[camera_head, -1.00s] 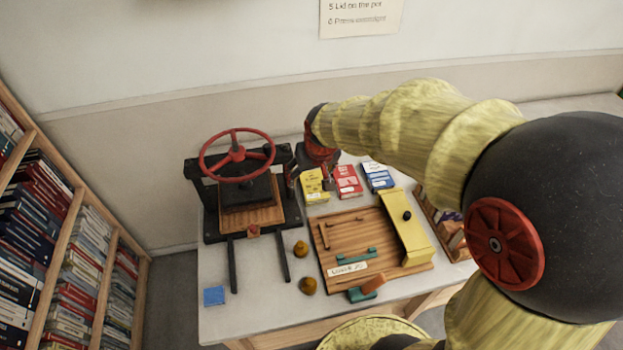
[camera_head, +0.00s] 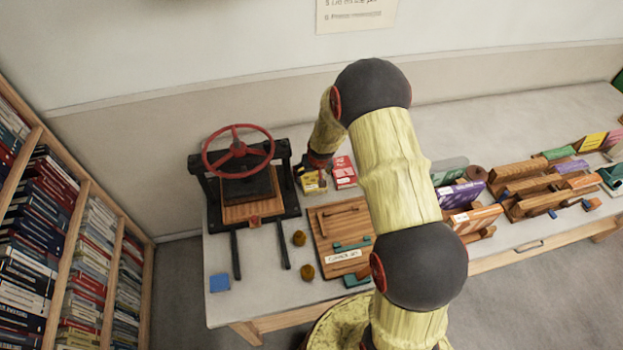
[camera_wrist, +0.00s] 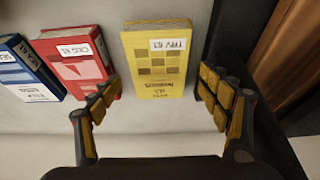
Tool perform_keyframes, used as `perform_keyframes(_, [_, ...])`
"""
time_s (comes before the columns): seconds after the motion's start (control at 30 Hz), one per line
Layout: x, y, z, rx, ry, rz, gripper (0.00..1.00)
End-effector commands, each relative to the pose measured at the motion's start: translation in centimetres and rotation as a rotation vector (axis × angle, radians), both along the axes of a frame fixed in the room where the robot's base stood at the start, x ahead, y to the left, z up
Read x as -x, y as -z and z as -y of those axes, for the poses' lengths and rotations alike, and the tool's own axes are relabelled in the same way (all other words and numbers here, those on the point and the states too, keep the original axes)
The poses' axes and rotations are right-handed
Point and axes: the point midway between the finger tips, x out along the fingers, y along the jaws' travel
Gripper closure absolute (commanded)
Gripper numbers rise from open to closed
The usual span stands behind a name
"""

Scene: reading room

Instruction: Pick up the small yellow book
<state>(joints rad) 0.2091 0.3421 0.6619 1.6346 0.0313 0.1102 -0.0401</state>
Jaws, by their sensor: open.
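The small yellow book (camera_wrist: 160,85) lies flat on the table, with a white label at one end. In the wrist view it sits ahead of and between the two fingers of my gripper (camera_wrist: 160,105), which is open and empty. The fingers are on either side of the book's near end, and I cannot tell their height above it. In the head view the yellow book (camera_head: 313,182) is partly covered by my gripper (camera_head: 313,172), just right of the black press.
A red book (camera_wrist: 75,60) lies close left of the yellow one in the wrist view, with a blue book (camera_wrist: 22,70) beyond it. The black press (camera_head: 240,190) with a red wheel stands close on the other side. A wooden board (camera_head: 330,225) lies in front.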

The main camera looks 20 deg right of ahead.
Motion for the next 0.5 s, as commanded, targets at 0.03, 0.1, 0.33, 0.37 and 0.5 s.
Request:
perform_keyframes(0.03, [-0.2, 0.6, 0.1, 0.0, 0.0, -0.002, 0.23])
perform_keyframes(0.1, [-0.6, 1.5, 0.2, -0.001, 0.001, -0.002, 0.23])
perform_keyframes(0.33, [-1.9, 4.0, 0.5, -0.001, 0.002, -0.001, 0.23])
perform_keyframes(0.37, [-1.9, 4.2, 0.5, -0.001, 0.002, -0.001, 0.23])
perform_keyframes(0.5, [-2.1, 4.3, 0.5, 0.0, 0.001, 0.0, 0.23])
